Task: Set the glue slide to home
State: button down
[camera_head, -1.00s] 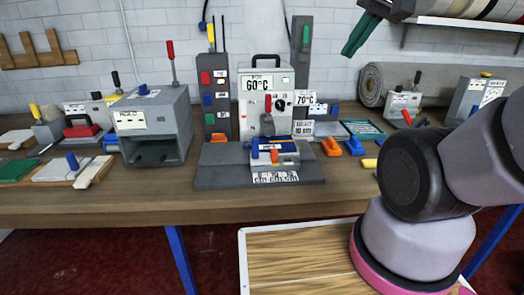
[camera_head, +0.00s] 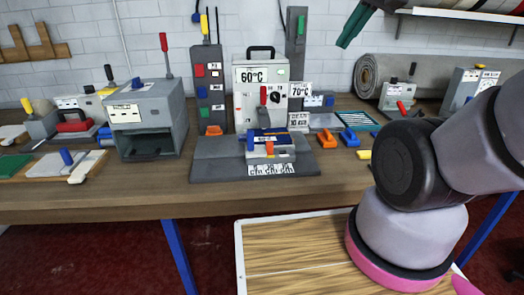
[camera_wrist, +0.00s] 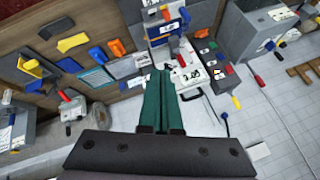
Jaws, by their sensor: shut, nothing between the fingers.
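The glue unit (camera_head: 282,78) is a pale box with a 60°C label, a red lever and a black dial, at the middle of the bench. In the wrist view the unit (camera_wrist: 190,77) appears upside down beyond my fingers. My gripper (camera_wrist: 163,75) has its green fingers together, empty, apart from the unit. One green finger (camera_head: 356,22) shows high at upper right in the head view.
A grey open-fronted box (camera_head: 185,115) with a red-knobbed lever stands left. Dark posts with buttons (camera_head: 207,90) stand behind. Orange and blue clips (camera_head: 325,138) lie right of the base. A rolled grey rug (camera_head: 420,72) lies behind right. The bench's front strip (camera_head: 110,205) is clear.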

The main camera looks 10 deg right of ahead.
jog(key=c, duration=1.5)
grip_release()
jog(key=shift+c, duration=0.2)
jog(key=o, duration=0.9)
jog(key=shift+w+a+f, duration=0.15)
jog(key=shift+w, duration=0.3)
jog(key=n+g+h, duration=0.2)
jog(key=n+g, duration=0.1)
jog(key=n, duration=0.1)
send_near(250, 132)
jog(key=f, duration=0.1)
jog(key=x, duration=1.1)
jog(key=shift+w, duration=0.35)
grip_shut()
